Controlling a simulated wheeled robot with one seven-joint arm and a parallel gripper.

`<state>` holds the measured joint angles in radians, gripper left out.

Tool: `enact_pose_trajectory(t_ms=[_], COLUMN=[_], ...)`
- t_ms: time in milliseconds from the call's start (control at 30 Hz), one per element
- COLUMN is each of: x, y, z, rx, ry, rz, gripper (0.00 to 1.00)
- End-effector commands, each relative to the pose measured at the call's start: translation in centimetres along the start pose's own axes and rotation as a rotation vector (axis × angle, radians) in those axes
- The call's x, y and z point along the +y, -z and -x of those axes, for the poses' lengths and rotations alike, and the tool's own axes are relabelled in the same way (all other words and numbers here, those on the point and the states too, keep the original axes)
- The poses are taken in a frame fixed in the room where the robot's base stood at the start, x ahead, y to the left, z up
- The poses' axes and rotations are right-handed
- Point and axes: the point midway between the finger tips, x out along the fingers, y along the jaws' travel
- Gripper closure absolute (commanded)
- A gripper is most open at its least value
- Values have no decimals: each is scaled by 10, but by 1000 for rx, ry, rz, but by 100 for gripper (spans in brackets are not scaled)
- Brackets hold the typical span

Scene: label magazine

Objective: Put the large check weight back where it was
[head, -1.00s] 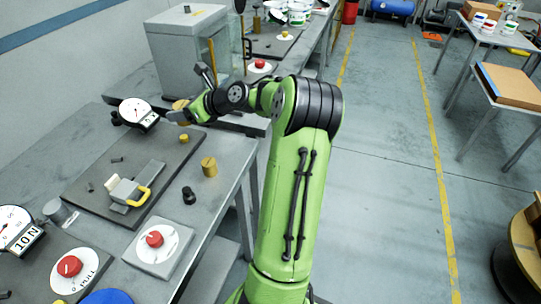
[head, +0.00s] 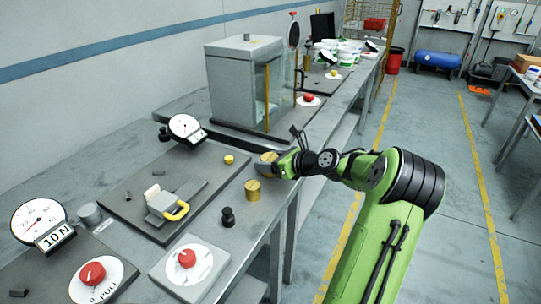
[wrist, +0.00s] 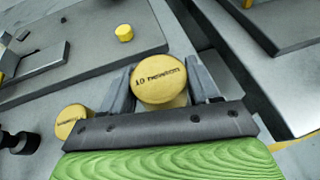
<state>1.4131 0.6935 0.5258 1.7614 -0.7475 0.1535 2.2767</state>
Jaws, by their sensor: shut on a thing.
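My gripper (head: 270,167) is shut on a large brass weight (wrist: 160,80), whose top label appears to read "10 newton". The weight is upright between the fingers in the wrist view, and its top shows in the head view (head: 269,156). It is near the bench's front edge; I cannot tell whether it touches the bench. A second brass weight (head: 253,190) stands on the bench just nearer the camera, at lower left in the wrist view (wrist: 72,121).
A black knobbed piece (head: 228,218) stands near the bench edge. The plate bears a fixture with a yellow handle (head: 177,211) and a dial gauge (head: 187,128) stands behind it. A glass-fronted grey cabinet (head: 235,85) is behind my gripper. A red knob box (head: 188,262) is in front.

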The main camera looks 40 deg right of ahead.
Motion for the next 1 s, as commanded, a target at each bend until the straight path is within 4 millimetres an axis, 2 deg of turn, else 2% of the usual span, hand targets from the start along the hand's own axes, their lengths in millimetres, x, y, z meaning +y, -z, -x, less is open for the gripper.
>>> enact_pose_trajectory(t_ms=[33,367,400,533,567,867,1000], x=[0,0,0,0,0,0,-2], y=[5,5,8,8,8,4,3], z=[-3,-3,-3,-3,-3,-2,26], rx=[-7,-6,0,0,0,-2,1], ry=[0,0,0,1,1,2,6], rz=[3,4,1,1,1,3,-1], gripper=[100,100,36,16,14,14,14])
